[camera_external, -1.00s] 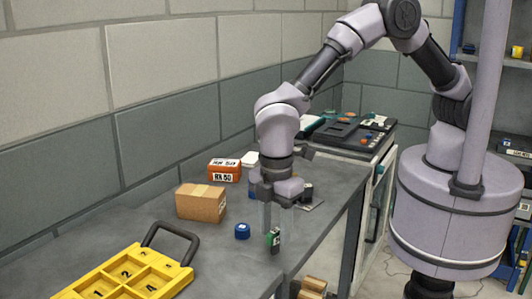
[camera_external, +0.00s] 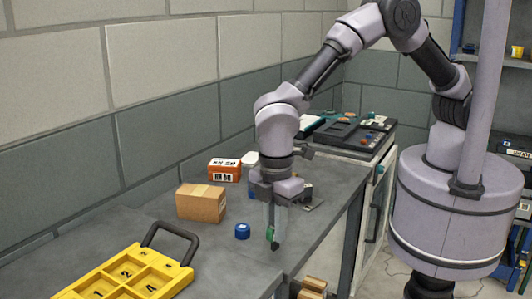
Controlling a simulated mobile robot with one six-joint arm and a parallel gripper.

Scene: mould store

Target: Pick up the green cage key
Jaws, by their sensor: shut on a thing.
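The green cage key (camera_external: 270,234) shows as a small green piece with a dark part, low between the fingers of my gripper (camera_external: 272,236) near the front edge of the grey table. My gripper points straight down and is shut on the key. The fingers hide much of it. I cannot tell whether the key still touches the table top.
A blue round piece (camera_external: 242,231) lies just left of my gripper. A cardboard box (camera_external: 201,203) and an orange labelled box (camera_external: 224,170) stand farther back. A yellow numbered tray (camera_external: 120,251) with a black handle is at the front left. The table (camera_external: 215,265) is clear between them.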

